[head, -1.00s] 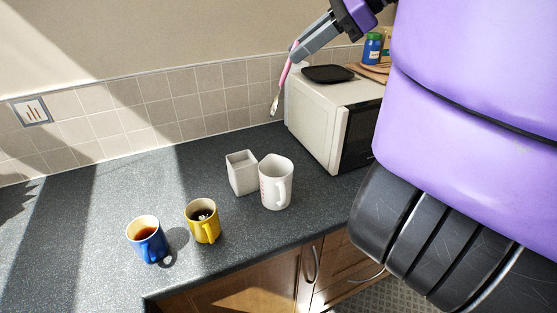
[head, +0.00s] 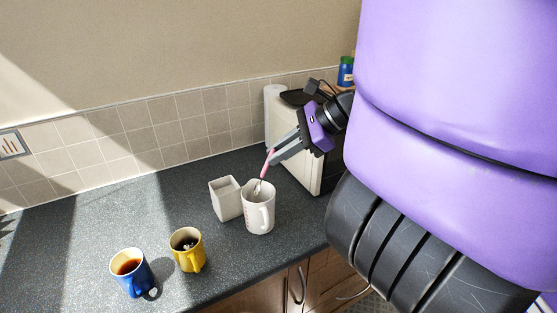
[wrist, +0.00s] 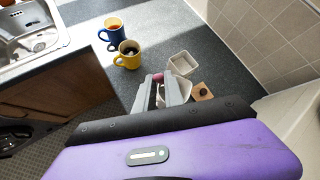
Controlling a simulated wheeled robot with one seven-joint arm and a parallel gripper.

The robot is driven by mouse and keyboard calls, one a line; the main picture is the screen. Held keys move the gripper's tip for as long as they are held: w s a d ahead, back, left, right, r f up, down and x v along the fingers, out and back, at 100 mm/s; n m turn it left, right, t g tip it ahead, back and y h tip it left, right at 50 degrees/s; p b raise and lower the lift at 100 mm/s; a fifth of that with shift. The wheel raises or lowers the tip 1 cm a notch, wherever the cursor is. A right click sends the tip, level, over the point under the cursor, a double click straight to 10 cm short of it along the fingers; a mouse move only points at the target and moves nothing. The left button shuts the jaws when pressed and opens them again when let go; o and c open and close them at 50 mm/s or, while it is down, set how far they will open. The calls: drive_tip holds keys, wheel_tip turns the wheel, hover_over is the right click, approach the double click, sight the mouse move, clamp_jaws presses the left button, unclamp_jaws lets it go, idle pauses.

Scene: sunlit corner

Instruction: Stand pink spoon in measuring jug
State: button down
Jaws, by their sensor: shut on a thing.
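The pink spoon (head: 266,166) is in my gripper (head: 273,156), held by its pink handle and tilted, with its metal end downward. The white measuring jug (head: 259,214), with red markings and a handle, stands upright on the counter below. In the head view the spoon's lower end overlaps the jug's mouth; I cannot tell whether it touches the jug. In the wrist view my gripper (wrist: 160,80) is shut on the pink handle (wrist: 158,77), and the fingers hide much of the jug.
A square white container (head: 226,202) stands just left of the jug. A yellow mug (head: 187,252) and a blue mug (head: 131,275) stand nearer the front left. The microwave (head: 298,163) and a paper roll (head: 273,112) are behind. The left of the counter is clear.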

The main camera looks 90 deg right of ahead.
drive_tip(key=shift+f, duration=1.3)
drive_tip(key=c, duration=1.4)
unclamp_jaws()
drive_tip(key=shift+c, duration=0.2)
drive_tip(key=shift+s, duration=0.1)
drive_tip(key=b+v, duration=0.4)
drive_tip(key=v, duration=0.8)
